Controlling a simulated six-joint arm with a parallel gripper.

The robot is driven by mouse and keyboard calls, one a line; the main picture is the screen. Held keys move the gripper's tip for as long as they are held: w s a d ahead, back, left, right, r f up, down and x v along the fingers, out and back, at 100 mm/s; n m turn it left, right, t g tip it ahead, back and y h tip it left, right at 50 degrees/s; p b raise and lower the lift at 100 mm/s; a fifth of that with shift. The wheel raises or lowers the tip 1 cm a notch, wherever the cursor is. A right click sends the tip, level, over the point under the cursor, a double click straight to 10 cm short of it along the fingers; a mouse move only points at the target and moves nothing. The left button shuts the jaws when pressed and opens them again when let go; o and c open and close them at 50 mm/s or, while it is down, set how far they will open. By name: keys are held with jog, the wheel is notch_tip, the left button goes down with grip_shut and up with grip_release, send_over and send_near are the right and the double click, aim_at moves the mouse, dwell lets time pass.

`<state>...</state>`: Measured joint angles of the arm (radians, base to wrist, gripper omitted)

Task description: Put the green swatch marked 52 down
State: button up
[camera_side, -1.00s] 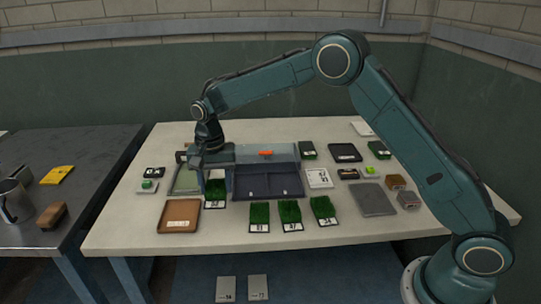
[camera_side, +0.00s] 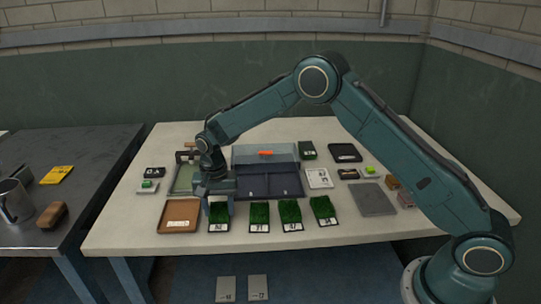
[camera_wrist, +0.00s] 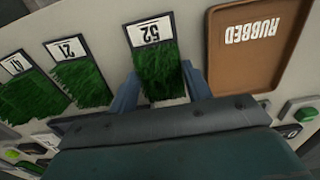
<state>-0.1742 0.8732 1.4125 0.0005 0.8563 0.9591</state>
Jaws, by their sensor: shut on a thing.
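The green swatch marked 52 (camera_side: 219,218) is at the left end of the front row of swatches, right of the brown tray (camera_side: 180,216). In the wrist view the swatch (camera_wrist: 157,68) shows its white label 52 and turf between my fingers. My gripper (camera_side: 219,203) is shut on it from behind, and the gripper also shows in the wrist view (camera_wrist: 160,92). The swatch lies about level with its neighbours; I cannot tell whether it touches the table. Its rear end is hidden by my gripper.
Swatches, including one marked 21 (camera_wrist: 80,78), lie beside it. The brown tray reads RUBBED in the wrist view (camera_wrist: 232,65). An open dark case (camera_side: 285,186) stands behind the row. A grey plate (camera_side: 373,200) is at right. The table front (camera_side: 300,242) is bare.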

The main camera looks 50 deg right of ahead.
aim_at(219, 210)
jog(key=shift+f, duration=0.15)
jog(key=o, duration=0.9)
jog(key=shift+r, duration=6.15)
